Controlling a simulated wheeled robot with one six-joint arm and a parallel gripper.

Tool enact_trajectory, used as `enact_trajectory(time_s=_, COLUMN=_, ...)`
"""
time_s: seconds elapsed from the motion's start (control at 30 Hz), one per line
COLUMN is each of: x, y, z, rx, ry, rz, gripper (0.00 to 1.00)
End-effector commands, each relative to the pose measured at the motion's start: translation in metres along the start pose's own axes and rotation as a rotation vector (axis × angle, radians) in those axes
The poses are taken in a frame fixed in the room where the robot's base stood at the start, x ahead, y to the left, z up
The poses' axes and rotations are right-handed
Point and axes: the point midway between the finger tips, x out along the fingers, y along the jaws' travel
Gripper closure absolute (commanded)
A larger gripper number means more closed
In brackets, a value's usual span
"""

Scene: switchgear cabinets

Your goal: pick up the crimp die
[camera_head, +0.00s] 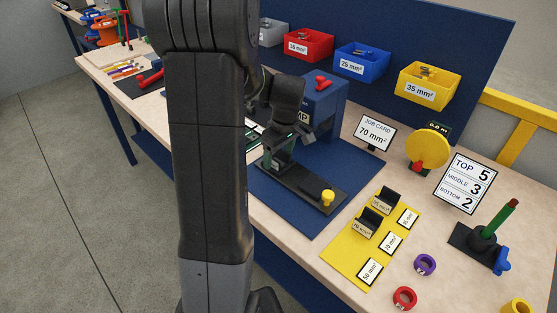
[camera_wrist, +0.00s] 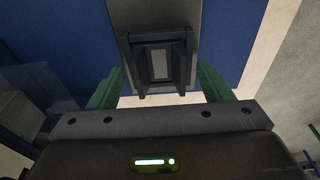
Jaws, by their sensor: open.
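In the wrist view, a black U-shaped block with a grey centre (camera_wrist: 160,65), possibly a crimp die in its seat, is on a dark grey plate (camera_wrist: 125,14). My gripper (camera_wrist: 159,72) is open, with a green finger on each side of this block and a visible gap to it. In the head view, my gripper (camera_head: 281,160) is low over the black tool base (camera_head: 308,187), partly hidden by my arm. Two black blocks with labels, which look like crimp dies, stand on the yellow mat: one farther back (camera_head: 384,196) and one nearer (camera_head: 367,219).
The tool base has a yellow knob (camera_head: 327,197) and lies on a blue mat (camera_head: 295,218). A blue box (camera_head: 325,105) stands close behind my gripper. A job card (camera_head: 374,132) reads 70 mm². Purple (camera_head: 424,264) and red (camera_head: 404,298) rings lie at the front right.

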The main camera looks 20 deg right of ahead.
Motion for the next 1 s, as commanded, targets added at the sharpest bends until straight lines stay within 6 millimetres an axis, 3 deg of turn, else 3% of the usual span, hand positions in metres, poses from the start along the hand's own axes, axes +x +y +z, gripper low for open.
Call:
enact_trajectory(time_s=0.23, x=0.002, y=0.000, z=0.000, rx=0.000, ry=0.001, rz=0.001, gripper=0.29)
enact_trajectory(time_s=0.5, x=0.001, y=0.000, z=0.000, rx=0.000, ry=0.001, rz=0.001, gripper=0.82)
enact_trajectory(time_s=0.53, x=0.001, y=0.000, z=0.000, rx=0.000, ry=0.001, rz=0.002, gripper=0.85)
enact_trajectory(time_s=0.8, x=-0.004, y=0.001, z=-0.001, rx=0.000, ry=0.002, rz=0.003, gripper=0.85)
enact_trajectory(time_s=1.0, x=-0.036, y=0.001, z=-0.007, rx=-0.002, ry=0.005, rz=0.007, gripper=0.85)
